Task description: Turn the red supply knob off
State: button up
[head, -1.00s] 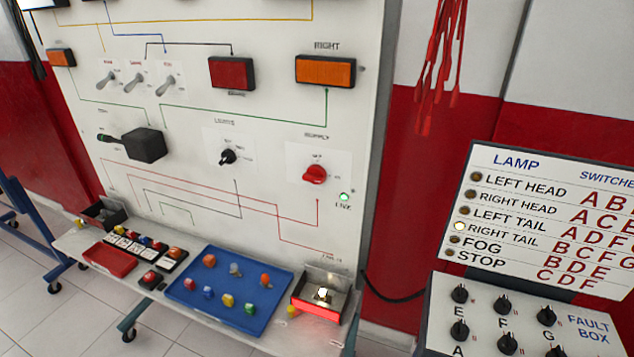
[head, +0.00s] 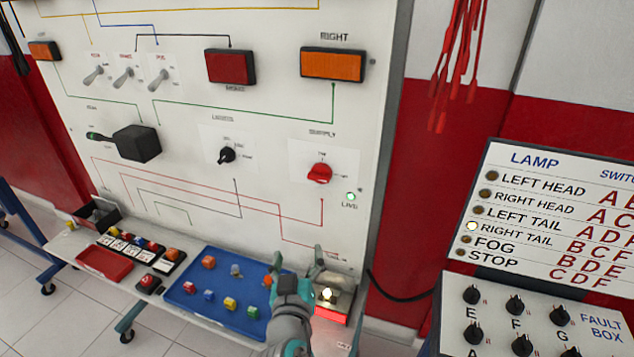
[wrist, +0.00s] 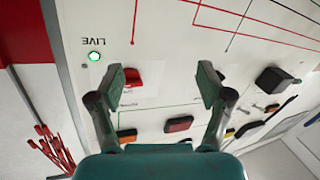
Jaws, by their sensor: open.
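The red supply knob (head: 320,173) is on the white panel at the right, under a printed label and on a white plate. The green LIVE lamp (head: 351,197) beside it is lit. My gripper (head: 296,262) is in the head view at the bottom, in front of the shelf, below the knob and apart from it. Its two fingers are spread and hold nothing. In the wrist view, the panel is upside down; the red knob (wrist: 133,77) shows between the open fingers, close to the left fingertip and partly hidden by it. The LIVE lamp (wrist: 94,56) is lit there too.
A blue tray (head: 200,310) with several coloured pieces and a box with a lit bulb (head: 327,294) stand on the shelf below the panel. The fault box (head: 540,318) stands at the right. The panel face around the knob is clear.

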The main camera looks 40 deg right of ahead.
aim_at(317, 177)
notch_tip(317, 177, up, 11)
jog(key=w+d+m+g+h, duration=0.2)
jog(key=m+g+h, duration=0.2)
jog(key=m, duration=0.2)
jog(key=shift+m, duration=0.3)
jog(key=x, duration=1)
jog(key=shift+d+r, duration=0.1)
jog(key=shift+r, duration=0.25)
jog(key=c, duration=1.2)
